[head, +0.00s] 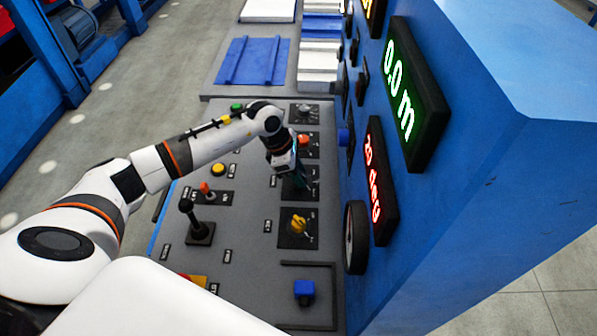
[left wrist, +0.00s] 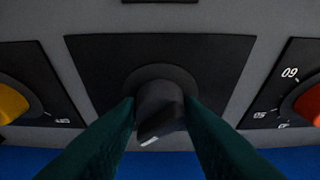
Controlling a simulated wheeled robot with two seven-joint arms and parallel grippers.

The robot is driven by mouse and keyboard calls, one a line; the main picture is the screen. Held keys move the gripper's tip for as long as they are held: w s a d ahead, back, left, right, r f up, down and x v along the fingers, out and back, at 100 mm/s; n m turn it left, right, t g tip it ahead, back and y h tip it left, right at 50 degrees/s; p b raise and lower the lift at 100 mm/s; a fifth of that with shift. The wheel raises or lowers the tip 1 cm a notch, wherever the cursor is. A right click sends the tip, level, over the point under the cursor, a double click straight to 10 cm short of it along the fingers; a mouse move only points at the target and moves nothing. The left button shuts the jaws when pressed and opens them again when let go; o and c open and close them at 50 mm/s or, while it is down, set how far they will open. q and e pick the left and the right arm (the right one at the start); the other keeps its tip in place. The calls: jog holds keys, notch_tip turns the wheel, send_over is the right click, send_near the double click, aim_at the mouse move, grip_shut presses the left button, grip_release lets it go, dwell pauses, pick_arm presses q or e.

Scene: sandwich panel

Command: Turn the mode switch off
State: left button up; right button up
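A black rotary knob (left wrist: 158,112) with a white pointer mark sits on a black square plate (left wrist: 105,65) in the left wrist view. Its mark points down and slightly left. I take it as the mode switch; no label for it is readable. My left gripper (left wrist: 160,108) has a dark green finger on each side of the knob, with no gap visible between fingers and knob. In the head view my left gripper (head: 298,184) reaches down to the console and hides the knob. My right gripper is in neither view.
A yellow knob (head: 299,224) and an orange knob (head: 303,140) flank the spot on the grey console (head: 255,255). A black lever (head: 195,222) stands left. The blue upright panel (head: 470,170) with lit displays rises close on the right. A blue button (head: 304,288) is nearer.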

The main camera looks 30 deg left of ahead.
pick_arm(q)
jog(key=shift+n, duration=0.3)
jog(key=n, duration=0.2)
jog(key=n+t+y, duration=0.1)
jog(key=n, duration=0.1)
jog(key=shift+s+t, duration=0.1)
jog(key=shift+t, duration=0.2)
jog(key=shift+d+n+t+y, duration=0.15)
jog(key=shift+n+y, duration=0.2)
jog(key=shift+n, duration=0.65)
jog(key=shift+n+t+y, duration=0.15)
jog(key=shift+n+y, duration=0.2)
jog(key=shift+n, duration=0.65)
jog(key=o, duration=1)
jog(key=shift+c, duration=0.2)
jog(key=shift+r, duration=0.1)
jog(key=b+v, duration=0.1)
jog(key=v, duration=1.1)
jog(key=shift+b, duration=0.4)
